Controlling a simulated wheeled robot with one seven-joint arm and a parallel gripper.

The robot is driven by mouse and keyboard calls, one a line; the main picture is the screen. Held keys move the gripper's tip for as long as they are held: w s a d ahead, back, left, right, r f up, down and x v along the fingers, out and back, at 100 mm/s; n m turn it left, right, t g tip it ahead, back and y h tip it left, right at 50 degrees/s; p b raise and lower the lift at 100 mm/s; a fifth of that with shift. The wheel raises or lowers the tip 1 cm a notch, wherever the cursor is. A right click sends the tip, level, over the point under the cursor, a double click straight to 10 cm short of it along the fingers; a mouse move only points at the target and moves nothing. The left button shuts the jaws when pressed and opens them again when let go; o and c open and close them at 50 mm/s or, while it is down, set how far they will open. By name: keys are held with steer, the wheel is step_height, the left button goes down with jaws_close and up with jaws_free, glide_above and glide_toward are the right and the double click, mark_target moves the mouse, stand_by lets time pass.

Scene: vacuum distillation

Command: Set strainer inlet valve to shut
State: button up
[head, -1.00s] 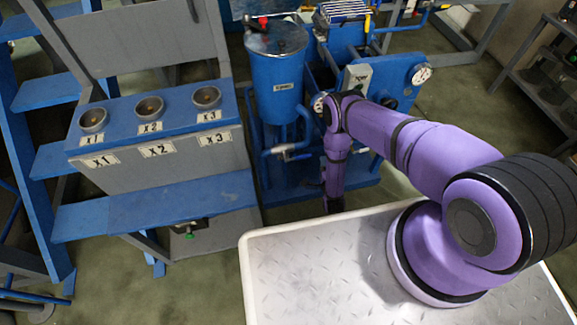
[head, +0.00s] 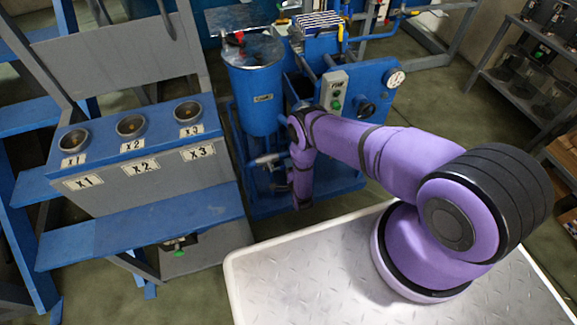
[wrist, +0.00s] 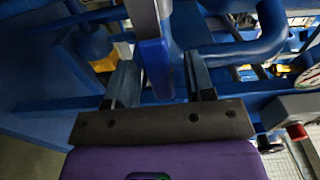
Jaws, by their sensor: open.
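In the wrist view my gripper (wrist: 158,62) is open. A blue bar with a grey upper part (wrist: 154,65), which looks like a valve lever, lies between its two fingers, with gaps at both sides. In the head view a small valve with a metal body (head: 266,159) sits on the pipework below the blue vessel (head: 253,98); it may be the strainer inlet valve, but I cannot read a label. My purple arm reaches down beside it, and my fingers are not clear there. The valve body is hidden in the wrist view.
A control box (head: 334,91) with a green button and a gauge (head: 396,78) stand behind my arm. In the wrist view a thick blue pipe (wrist: 240,48) runs close to the right finger. A blue-topped stand with three cups (head: 130,125) is at left.

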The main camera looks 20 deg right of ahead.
steer(key=shift+w, duration=0.35)
jaws_close()
